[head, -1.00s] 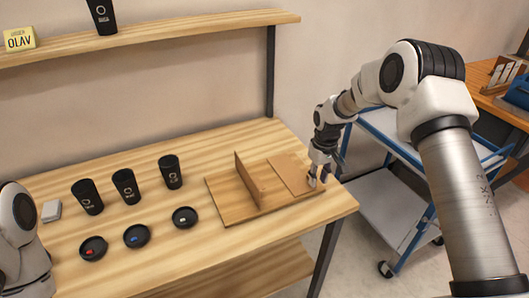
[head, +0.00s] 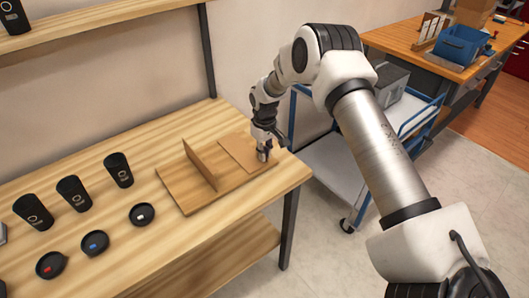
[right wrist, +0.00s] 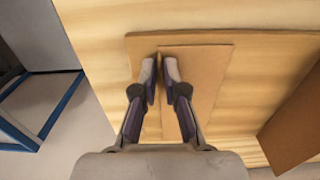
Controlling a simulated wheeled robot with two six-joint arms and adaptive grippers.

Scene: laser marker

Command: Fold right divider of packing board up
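The packing board (head: 177,193) lies on the wooden table. Its left divider (head: 200,166) stands upright. Its right divider (head: 237,148) lies flat on the board. My right gripper (head: 262,157) points down at the flat divider's right edge. In the right wrist view, my right gripper's fingertips (right wrist: 160,66) are a narrow gap apart, one on each side of that edge, with nothing seen clamped between them. The flat divider (right wrist: 207,75) and the upright divider (right wrist: 293,122) also show there. Whether the fingertips touch the board is unclear. My left gripper is out of view.
Several black cups (head: 73,193) and lids (head: 95,243) stand on the table left of the board. A shelf (head: 105,27) runs above the back. A blue-framed cart (head: 335,165) stands right of the table. The space above the board is free.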

